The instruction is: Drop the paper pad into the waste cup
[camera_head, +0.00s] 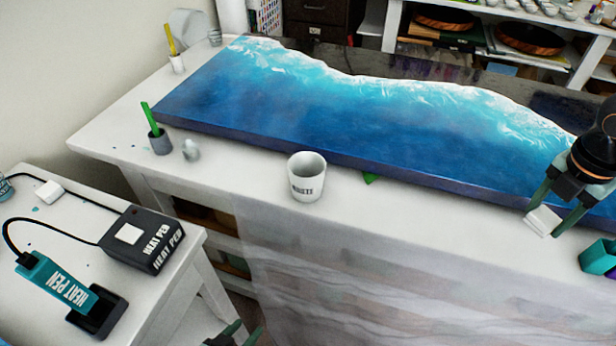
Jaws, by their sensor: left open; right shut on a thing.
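The white waste cup (307,183) stands upright near the front edge of the table, left of the middle. Dark lettering shows on its side, and its mouth faces up. My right gripper (546,219) is at the right, shut on a small white paper pad (541,222), well to the right of the cup. I cannot tell if the pad touches the tabletop. My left gripper (236,336) is open and empty at the bottom edge, partly cut off, low in front of the table.
A blue resin slab (330,110) covers most of the table behind the cup. A grey pot (159,143) with a green stick stands to the left. A teal block (599,255) is at the right. The heat pen box (143,240) sits on a side table. Tabletop between cup and pad is mostly clear.

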